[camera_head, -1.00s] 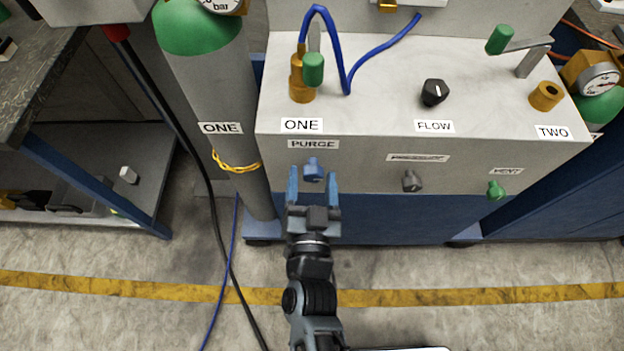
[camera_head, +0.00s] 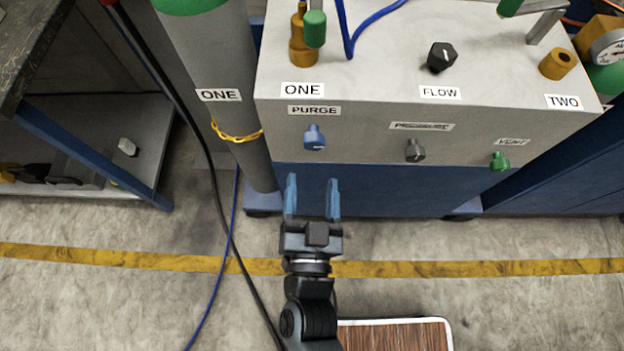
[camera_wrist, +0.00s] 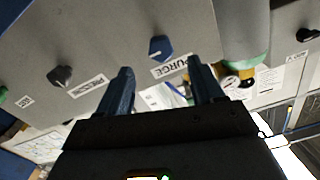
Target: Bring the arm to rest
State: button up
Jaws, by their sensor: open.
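My gripper (camera_head: 312,198) is open and empty, its two blue fingers apart. In the head view it is just below the blue PURGE knob (camera_head: 314,138) on the front of the grey panel box (camera_head: 350,120), clear of the knob. In the wrist view the fingers (camera_wrist: 160,82) point toward the panel. The blue knob (camera_wrist: 159,47) shows beyond them, between and above the fingertips, with nothing touching it.
A grey pressure knob (camera_head: 415,151) and a green vent knob (camera_head: 499,161) sit to the right. A grey cylinder (camera_head: 228,105) with a yellow chain stands left. A black hose (camera_head: 195,130) and a blue cable (camera_head: 222,265) run down the left.

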dwell(0.4)
jog(key=s+d+r+g, duration=0.1)
jog(key=s+d+r, duration=0.2)
jog(key=s+d, duration=0.4)
jog(key=s+d+r+g, duration=0.15)
jog(key=s+d, duration=0.25)
jog(key=s, duration=0.4)
jog(key=s+d+r+n, duration=0.3)
jog(key=s+d+r, duration=0.3)
jog(key=d+r, duration=0.4)
jog(key=shift+s+d+n+g+y, duration=0.15)
jog(key=shift+s+n+g+y, duration=0.15)
jog(key=shift+s+g, duration=0.05)
